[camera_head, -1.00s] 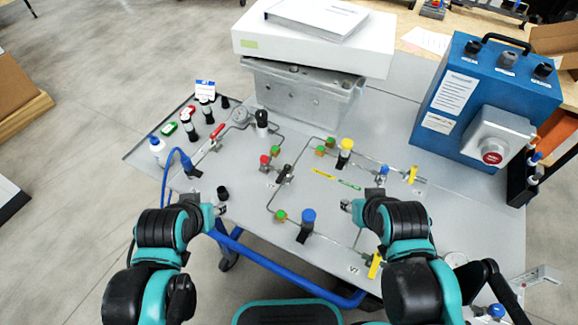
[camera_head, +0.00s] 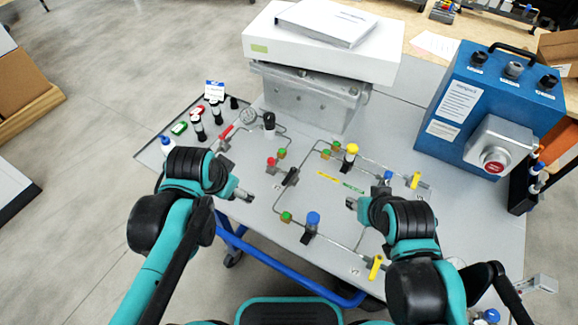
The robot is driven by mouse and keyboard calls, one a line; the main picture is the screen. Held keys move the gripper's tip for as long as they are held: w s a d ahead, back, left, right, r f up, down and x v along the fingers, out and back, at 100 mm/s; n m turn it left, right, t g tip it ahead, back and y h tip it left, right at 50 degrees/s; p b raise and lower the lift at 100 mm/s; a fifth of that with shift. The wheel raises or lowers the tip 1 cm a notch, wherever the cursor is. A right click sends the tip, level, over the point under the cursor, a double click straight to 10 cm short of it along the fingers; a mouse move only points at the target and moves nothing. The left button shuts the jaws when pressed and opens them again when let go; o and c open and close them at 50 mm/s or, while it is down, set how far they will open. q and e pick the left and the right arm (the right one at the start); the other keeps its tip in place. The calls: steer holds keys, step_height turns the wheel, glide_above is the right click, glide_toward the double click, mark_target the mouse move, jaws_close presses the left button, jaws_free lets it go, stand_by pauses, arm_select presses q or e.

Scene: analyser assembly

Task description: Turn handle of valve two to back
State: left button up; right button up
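The panel (camera_head: 330,230) carries several valves on thin pipes, and their labels are too small to read, so I cannot tell which is valve two. A red lever handle (camera_head: 226,132) is at the left and a black handle (camera_head: 291,177) near the middle. Yellow handles stand at the right (camera_head: 415,181) and at the front right (camera_head: 375,268). My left gripper (camera_head: 246,196) is over the panel's left part, left of and nearer than the black handle. My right gripper (camera_head: 350,203) is over the right part, between the yellow-topped knob (camera_head: 351,150) and the front yellow handle. Neither visibly holds anything; their finger openings are unclear.
A blue box (camera_head: 490,105) with a red button stands at the back right. A grey metal block under a white case (camera_head: 320,55) is at the back. A blue-topped knob (camera_head: 312,220) stands between the grippers. Small bottles (camera_head: 198,126) stand at the left edge.

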arm_select(q)
steer(key=w+d+r+m+g+p, duration=0.2)
steer(key=w+d+m+g+p, duration=0.15)
steer(key=w+d+m, duration=0.45)
steer(key=m+g+p, duration=0.2)
steer(key=m+p, duration=0.2)
steer(key=m, duration=0.5)
glide_above(289, 176)
step_height(289, 176, down, 3)
steer(key=shift+d+f+y, duration=0.1)
steer(key=shift+f+y, duration=0.15)
steer(key=shift+y, duration=0.05)
step_height(289, 176, down, 8)
steer(key=b, duration=0.3)
steer(key=shift+r, duration=0.25)
steer(key=c, duration=1.2)
